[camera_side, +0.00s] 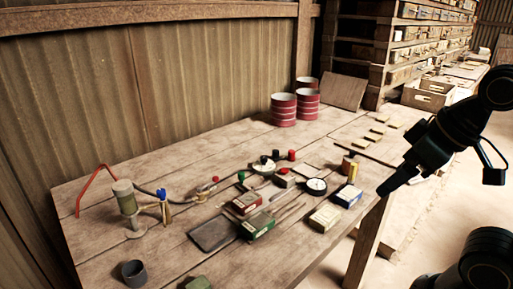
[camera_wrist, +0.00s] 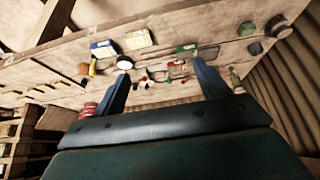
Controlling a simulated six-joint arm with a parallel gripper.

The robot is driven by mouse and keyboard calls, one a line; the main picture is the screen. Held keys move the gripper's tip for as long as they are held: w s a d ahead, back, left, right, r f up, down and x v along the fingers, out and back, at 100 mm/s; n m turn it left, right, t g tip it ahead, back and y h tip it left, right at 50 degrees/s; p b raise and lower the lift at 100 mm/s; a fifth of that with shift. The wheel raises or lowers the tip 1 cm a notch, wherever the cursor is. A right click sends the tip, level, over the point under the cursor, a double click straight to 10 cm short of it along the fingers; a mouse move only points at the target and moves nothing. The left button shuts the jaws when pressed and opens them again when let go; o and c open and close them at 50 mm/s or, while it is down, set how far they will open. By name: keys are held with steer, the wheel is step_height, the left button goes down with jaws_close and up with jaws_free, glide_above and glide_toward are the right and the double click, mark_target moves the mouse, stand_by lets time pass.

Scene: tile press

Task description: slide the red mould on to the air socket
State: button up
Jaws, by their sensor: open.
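The red mould (camera_side: 246,203), a small box with red sides and a pale top, lies on the wooden table beside a similar green box (camera_side: 257,225). My gripper (camera_side: 388,188) is off the table's right edge, well apart from the red mould. In the wrist view my gripper (camera_wrist: 160,68) shows its two blue fingers spread with nothing held between them. A dark hose runs from the pump cylinder (camera_side: 126,203) past a red-knobbed fitting (camera_side: 203,195) towards a pale round fitting (camera_side: 265,163). I cannot tell which fitting is the air socket.
A round gauge (camera_side: 316,186), a blue-sided box (camera_side: 348,196) and a cream box (camera_side: 325,217) lie near the table's right edge. A dark flat plate (camera_side: 213,233) lies left of the green box. Red-banded tins (camera_side: 284,109) stand at the back.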

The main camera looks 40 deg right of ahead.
stand_by(0.4)
steer(key=shift+w, duration=0.1)
steer(key=c, duration=0.7)
steer(key=shift+w+r, duration=0.2)
steer(key=c, duration=0.4)
steer(key=shift+w+a+r+n, duration=0.15)
steer(key=shift+w+r+n, duration=0.1)
steer(key=shift+w, duration=0.2)
steer(key=shift+w+a+r+n, duration=0.15)
steer(key=shift+w+n, duration=0.1)
steer(key=shift+w, duration=0.15)
jaws_close()
steer(key=w+n+g+y, duration=0.3)
steer(key=w+n, duration=0.5)
steer(key=w, duration=1.4)
steer(key=w+d+f+n+y, duration=0.1)
steer(key=w+d+f+n, duration=0.2)
steer(key=f, duration=0.4)
steer(key=w+d+f+n+g+y, duration=0.1)
steer(key=w+d+f+n, duration=0.1)
steer(key=w+f, duration=0.3)
steer(key=w+d+f+n+g+y, duration=0.1)
steer(key=w+d+f+n+y, duration=0.1)
steer(key=f, duration=0.7)
steer(key=shift+w+d+f+n, duration=0.15)
steer(key=shift+w+d+n, duration=0.65)
steer(key=shift+w+d, duration=0.35)
steer(key=shift+d+f+g, duration=0.1)
steer(key=shift+f+g, duration=0.2)
steer(key=shift+f, duration=0.2)
